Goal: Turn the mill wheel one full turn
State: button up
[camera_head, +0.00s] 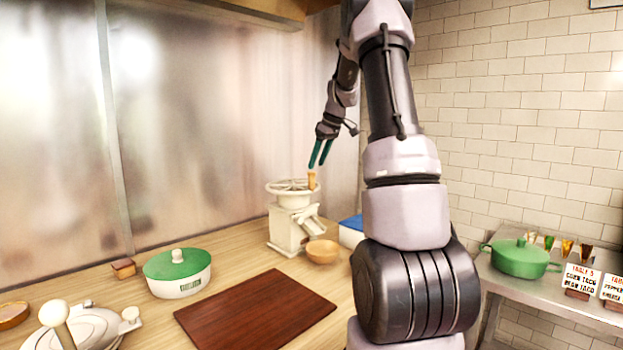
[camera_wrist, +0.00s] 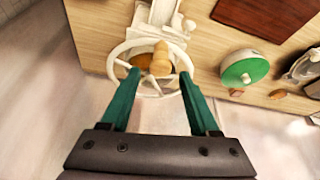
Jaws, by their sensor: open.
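The mill (camera_head: 290,232) is a cream-coloured body standing on the wooden counter, with a spoked wheel (camera_head: 288,187) lying flat on top. An upright wooden handle (camera_head: 312,180) stands at the wheel's right rim in the head view. The wheel (camera_wrist: 121,51) and the handle (camera_wrist: 160,62) also show in the wrist view. My gripper (camera_head: 319,166) has green fingers and points down just above the handle. In the wrist view my gripper (camera_wrist: 158,72) is open, and the handle shows between its fingertips. I cannot tell whether a finger touches the wheel.
A small wooden bowl (camera_head: 322,252) sits right of the mill, beside a blue-topped box (camera_head: 352,229). A dark red cutting board (camera_head: 255,312) and a green-lidded white pot (camera_head: 178,268) lie nearer. A metal wall (camera_head: 190,120) rises behind the counter. A green pot (camera_head: 520,260) stands on the right-hand shelf.

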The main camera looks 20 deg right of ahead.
aim_at(311, 190)
jog(key=x, duration=0.6)
jog(key=shift+w+a+f, duration=0.1)
jog(key=shift+f, duration=0.3)
grip_shut()
dwell(1.0)
